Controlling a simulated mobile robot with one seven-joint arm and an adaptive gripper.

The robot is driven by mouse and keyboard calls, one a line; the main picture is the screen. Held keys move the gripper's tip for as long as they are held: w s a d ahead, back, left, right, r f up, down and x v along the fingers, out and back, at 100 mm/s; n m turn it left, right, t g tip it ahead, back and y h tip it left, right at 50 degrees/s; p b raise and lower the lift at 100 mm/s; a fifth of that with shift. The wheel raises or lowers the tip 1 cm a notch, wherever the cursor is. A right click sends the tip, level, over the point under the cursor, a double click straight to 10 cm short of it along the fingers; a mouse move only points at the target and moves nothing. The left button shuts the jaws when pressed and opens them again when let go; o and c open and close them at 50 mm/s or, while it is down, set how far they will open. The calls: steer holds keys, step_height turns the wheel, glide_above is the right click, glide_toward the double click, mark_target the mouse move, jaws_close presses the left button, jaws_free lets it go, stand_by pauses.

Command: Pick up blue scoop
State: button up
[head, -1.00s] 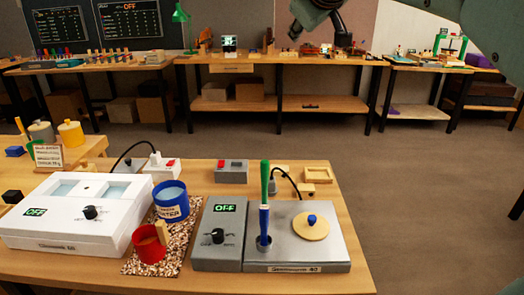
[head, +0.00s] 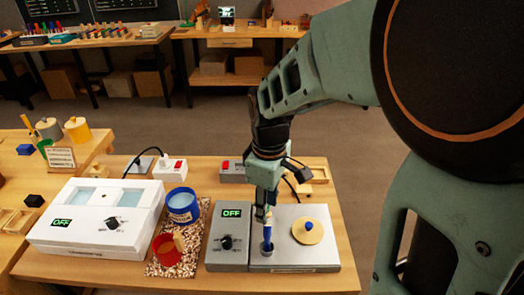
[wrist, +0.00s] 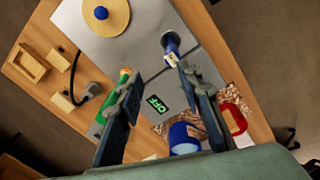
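The blue scoop (head: 267,232) stands upright in a round hole at the left of a grey metal box (head: 285,262). In the wrist view the blue scoop (wrist: 170,43) shows just beyond the fingertips, with a pale end toward me. My gripper (head: 265,203) points down above it, and the scoop's upper part is partly hidden. In the wrist view my gripper (wrist: 160,73) is open, its fingers well apart with nothing held between them. A green handle with an orange end (wrist: 117,95) shows beside the left finger, close to it.
A round tan lid with a blue knob (head: 307,232) sits on the grey box. Left of it are a control unit reading OFF (head: 229,240), a blue tub (head: 182,206), a red cup (head: 167,250) and a white bath (head: 98,218). A wooden tray (head: 313,170) lies behind.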

mark_target(267, 240)
steer(key=shift+s+d+f+g, duration=0.1)
steer(key=shift+s+f+g, duration=0.05)
steer(key=shift+s+f, duration=0.35)
steer(key=shift+s+f+g, duration=0.15)
steer(key=shift+s+f, duration=0.1)
steer(key=shift+s, duration=0.3)
step_height(267, 240, down, 4)
steer(key=shift+f, duration=3)
jaws_close()
